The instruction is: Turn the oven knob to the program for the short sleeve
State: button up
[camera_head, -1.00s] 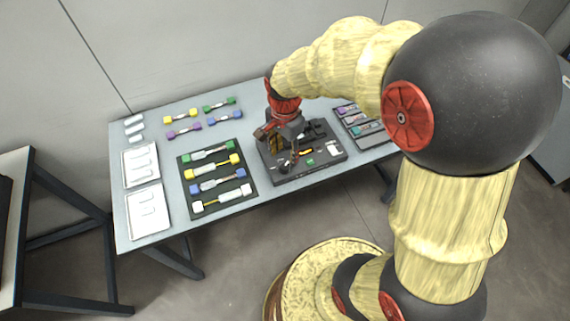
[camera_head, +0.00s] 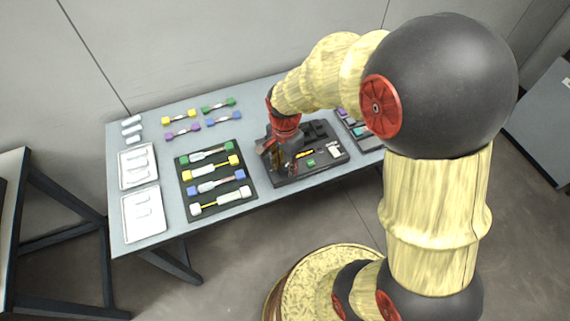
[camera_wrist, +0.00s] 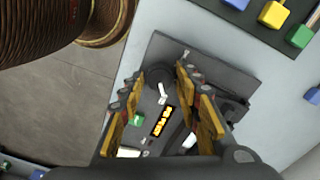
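The black station (camera_head: 325,168) stands on the table, right of the middle; it also shows in the wrist view (camera_wrist: 172,48). A dark round knob (camera_wrist: 159,74) with a white mark beside it is on the station in the wrist view. My gripper (camera_head: 282,163) is over the station's left part and hides the knob in the head view. In the wrist view my gripper (camera_wrist: 160,73) is open, its two yellow-padded fingers on either side of the knob. Whether they touch it I cannot tell. A display with yellow characters (camera_wrist: 163,121) and a green button (camera_wrist: 137,119) are nearby.
A dark tray (camera_head: 187,193) with several colour-ended sleeve pieces lies left of the station. Several loose pieces (camera_head: 180,116) lie behind it. White trays (camera_head: 124,180) are at the far left, and another dark rack (camera_head: 352,128) is to the right, partly behind my arm.

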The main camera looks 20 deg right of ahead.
grip_shut()
jog(key=shift+n+p, duration=0.3)
jog(key=shift+p, duration=0.05)
jog(key=n+p, duration=0.3)
jog(key=shift+r+n, duration=0.15)
jog(key=shift+n, duration=0.25)
jog(key=n+p, duration=0.3)
jog(key=n, duration=0.2)
jog(key=n+p, duration=0.3)
jog(key=n, duration=0.3)
jog(key=shift+n, duration=0.4)
jog(key=n+p, duration=0.2)
jog(key=n, duration=0.3)
jog(key=shift+n, duration=0.3)
